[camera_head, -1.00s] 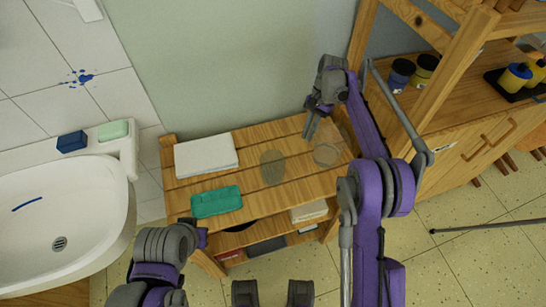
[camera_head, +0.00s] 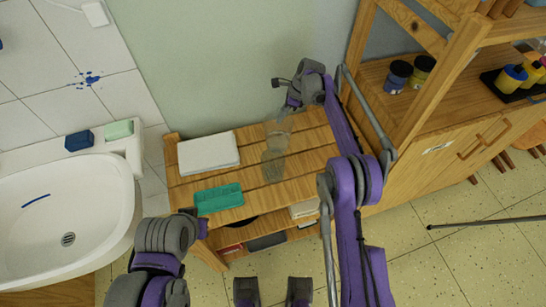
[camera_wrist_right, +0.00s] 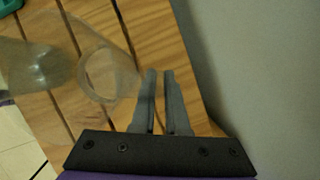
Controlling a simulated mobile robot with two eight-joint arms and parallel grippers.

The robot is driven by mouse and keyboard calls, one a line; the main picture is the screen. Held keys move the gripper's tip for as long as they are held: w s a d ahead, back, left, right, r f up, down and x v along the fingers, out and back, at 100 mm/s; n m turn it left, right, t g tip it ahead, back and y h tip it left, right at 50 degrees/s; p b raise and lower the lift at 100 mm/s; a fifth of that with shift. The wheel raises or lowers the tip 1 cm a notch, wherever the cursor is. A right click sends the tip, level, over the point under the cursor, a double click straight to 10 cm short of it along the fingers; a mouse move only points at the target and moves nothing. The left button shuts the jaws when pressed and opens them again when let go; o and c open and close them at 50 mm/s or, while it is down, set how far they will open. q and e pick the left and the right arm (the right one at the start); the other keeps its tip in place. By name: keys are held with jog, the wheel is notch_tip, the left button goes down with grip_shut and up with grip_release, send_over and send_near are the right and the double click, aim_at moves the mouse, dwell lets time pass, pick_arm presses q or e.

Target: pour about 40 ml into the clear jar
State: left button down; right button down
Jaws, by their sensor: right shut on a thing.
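A clear see-through jar (camera_head: 272,168) stands on the slatted wooden bench, right of the teal tray. My right gripper (camera_head: 288,108) is shut on a second clear vessel (camera_head: 279,128), behind and slightly right of the jar. In the head view the two vessels overlap, so I cannot tell whether they touch. In the right wrist view the held vessel (camera_wrist_right: 97,75) shows a round rim beside the fingertips (camera_wrist_right: 160,100), and the jar (camera_wrist_right: 32,68) is farther left. Liquid levels are too faint to read.
The wooden bench (camera_head: 240,178) also holds a white folded cloth (camera_head: 208,153) and a teal tray (camera_head: 218,199). A wall closes it off behind. A wooden shelf unit with paint jars (camera_head: 398,76) stands right, a sink (camera_head: 70,205) left.

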aim_at(281, 112)
jog(key=shift+a+r, duration=0.1)
jog(key=shift+r, duration=0.05)
jog(key=shift+s+r+t, duration=0.35)
jog(key=shift+r+t, duration=0.25)
jog(key=shift+r, duration=0.15)
jog(key=r+t, duration=0.1)
jog(key=r, duration=0.1)
jog(key=s+r+t, duration=0.1)
jog(key=r, duration=0.1)
jog(key=s+r+p, duration=0.1)
jog(key=r, duration=0.1)
jog(key=shift+a+r+n+t, duration=0.1)
jog(key=shift+r+n+t, duration=0.2)
jog(key=shift+r+t, duration=0.1)
jog(key=s+r+n+t+b, duration=0.1)
jog(key=s+r+t, duration=0.5)
jog(key=r+t, duration=0.1)
jog(key=shift+s+a+n+h, duration=0.15)
jog(key=shift+a+n+h, duration=0.15)
jog(key=shift+a, duration=0.05)
jog(key=shift+s+r+t, duration=0.35)
jog(key=shift+r+t, duration=0.05)
jog(key=shift+t, duration=0.1)
jog(key=shift+s, duration=0.1)
jog(key=shift+s+t+b, duration=0.2)
jog(key=shift+t+b, duration=0.1)
jog(key=shift+b, duration=0.2)
